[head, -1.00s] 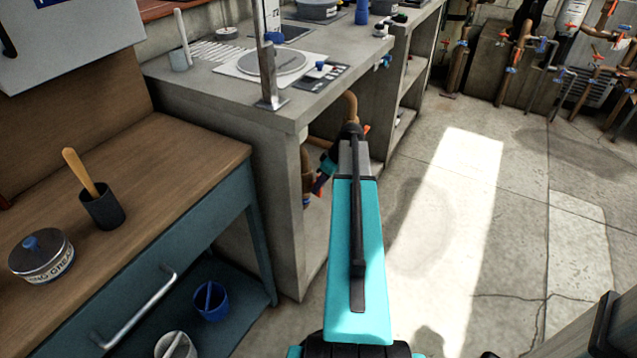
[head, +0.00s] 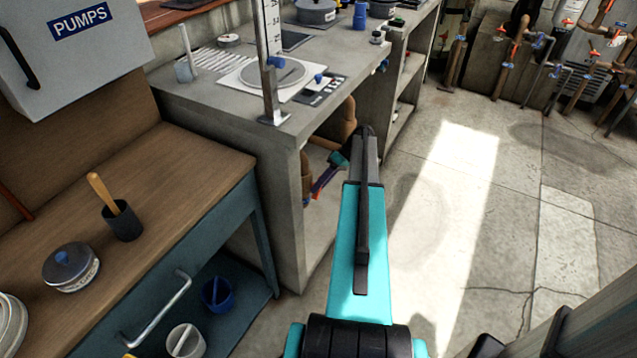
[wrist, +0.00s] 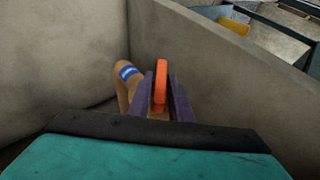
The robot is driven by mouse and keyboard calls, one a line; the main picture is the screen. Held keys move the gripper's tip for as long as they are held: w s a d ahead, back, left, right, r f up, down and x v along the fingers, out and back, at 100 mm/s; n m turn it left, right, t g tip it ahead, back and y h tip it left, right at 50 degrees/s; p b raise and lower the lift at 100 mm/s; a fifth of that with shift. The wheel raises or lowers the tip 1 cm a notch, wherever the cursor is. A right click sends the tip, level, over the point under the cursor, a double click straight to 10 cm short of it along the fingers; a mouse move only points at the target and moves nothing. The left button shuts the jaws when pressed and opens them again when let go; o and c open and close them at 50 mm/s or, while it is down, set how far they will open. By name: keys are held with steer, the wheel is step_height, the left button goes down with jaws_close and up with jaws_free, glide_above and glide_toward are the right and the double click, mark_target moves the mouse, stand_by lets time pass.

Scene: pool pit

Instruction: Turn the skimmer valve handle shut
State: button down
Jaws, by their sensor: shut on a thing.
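The valve handle is an orange lever (wrist: 160,84) in the wrist view. It stands upright between the two purple fingers of my gripper (wrist: 160,98), which is shut on it. A tan pipe (wrist: 121,92) with a blue-and-white band (wrist: 129,71) rises just left of the fingers. In the head view my gripper (head: 316,188) shows small and low inside the open bay under the concrete counter (head: 225,112). The handle cannot be told apart from the fingers there, and the valve body is mostly hidden.
Concrete walls (wrist: 66,50) close in around the gripper in the wrist view. In the head view the counter's end panel stands left of the gripper, and a wooden bench (head: 165,178) with a blue frame is nearer. The floor (head: 440,215) to the right is clear.

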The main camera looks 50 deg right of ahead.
steer(key=shift+d+f+m+y+p, duration=0.15)
steer(key=shift+m+y+p, duration=0.25)
steer(key=shift+y+p, duration=1.1)
steer(key=shift+y, duration=0.3)
steer(key=c, duration=1.7)
jaws_free()
steer(key=shift+r, duration=0.2)
